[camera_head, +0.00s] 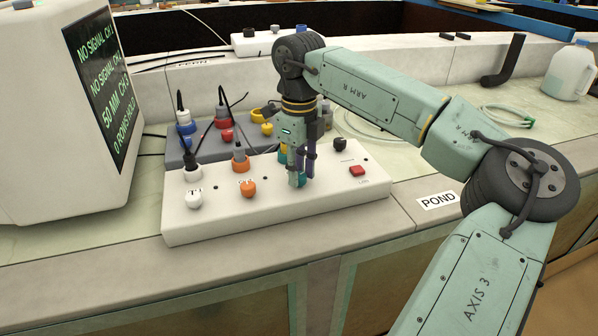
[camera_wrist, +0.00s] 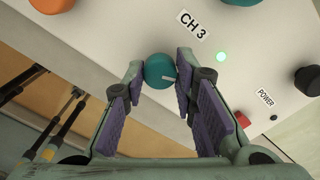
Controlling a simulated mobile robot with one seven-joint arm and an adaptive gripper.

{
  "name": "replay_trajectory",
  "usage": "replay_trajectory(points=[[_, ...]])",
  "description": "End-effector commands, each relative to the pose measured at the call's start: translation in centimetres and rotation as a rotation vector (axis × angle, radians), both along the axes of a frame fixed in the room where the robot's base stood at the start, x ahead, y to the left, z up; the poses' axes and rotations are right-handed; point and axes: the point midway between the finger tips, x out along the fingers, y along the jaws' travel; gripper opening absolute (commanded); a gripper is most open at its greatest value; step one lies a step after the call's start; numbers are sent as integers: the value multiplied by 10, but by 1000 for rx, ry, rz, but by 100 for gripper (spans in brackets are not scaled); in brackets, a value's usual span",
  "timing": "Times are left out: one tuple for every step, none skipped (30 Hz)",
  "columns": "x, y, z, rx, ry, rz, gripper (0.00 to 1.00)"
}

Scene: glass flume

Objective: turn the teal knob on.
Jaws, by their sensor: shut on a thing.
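The teal knob (camera_wrist: 159,70) sits between the two purple-padded fingers of my gripper (camera_wrist: 158,72) in the wrist view. The fingers are shut on it. A pale pointer mark on the knob points to the right in that view. A label reading CH 3 (camera_wrist: 191,24) and a lit green lamp (camera_wrist: 221,56) are beside it on the white panel. In the head view my gripper (camera_head: 300,178) reaches down onto the right half of the white control box (camera_head: 215,228); its fingers largely hide the knob there.
An orange knob (camera_head: 248,188) and a white knob (camera_head: 194,199) stand to the left on the box. A monitor (camera_head: 70,110) stands at left. Cables rise from plugs behind.

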Motion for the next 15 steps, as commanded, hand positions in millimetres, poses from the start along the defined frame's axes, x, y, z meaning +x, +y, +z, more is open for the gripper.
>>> replay_trajectory(points=[[0, -1, -1, -3, -1, -43, 0], [0, -1, -1, -3, -1, -69, 0], [0, -1, -1, -2, -1, -103, 0], [0, -1, -1, -1, 0, -128, 0], [0, -1, -1, -1, 0, -152, 0], [0, -1, -1, -2, 0, -183, 0], [0, -1, -1, -2, 0, -206, 0], [0, -1, -1, -2, 0, -227, 0], [0, -1, -1, -3, 1, -254, 0], [0, -1, -1, -3, 1, -274, 0], [0, -1, -1, -3, 1, -291, 0], [0, -1, -1, -3, 1, -313, 0], [0, -1, -1, -3, 1, -330, 0], [0, -1, -1, -3, 1, -343, 0], [0, -1, -1, -2, 2, -361, 0]])
